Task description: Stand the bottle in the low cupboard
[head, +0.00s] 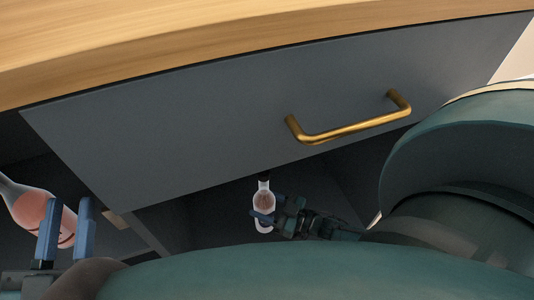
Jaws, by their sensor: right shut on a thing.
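A small clear bottle (264,198) with a dark cap and a reddish-brown label is upright inside the low cupboard (210,218), below the grey front panel. My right gripper (264,217) is shut on the bottle's lower part, reaching in from the right. The bottle's base is near the cupboard floor; I cannot tell whether it touches. My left gripper (67,228) is at the lower left, its two blue fingers apart. A pink bottle (30,207) lies tilted behind those fingers, partly hidden by them.
The grey panel (200,130) with a brass handle (350,130) hangs above the opening, under a wooden counter top (180,40). An upright divider (150,232) stands left of the small bottle. My arms hide much of the lower and right side.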

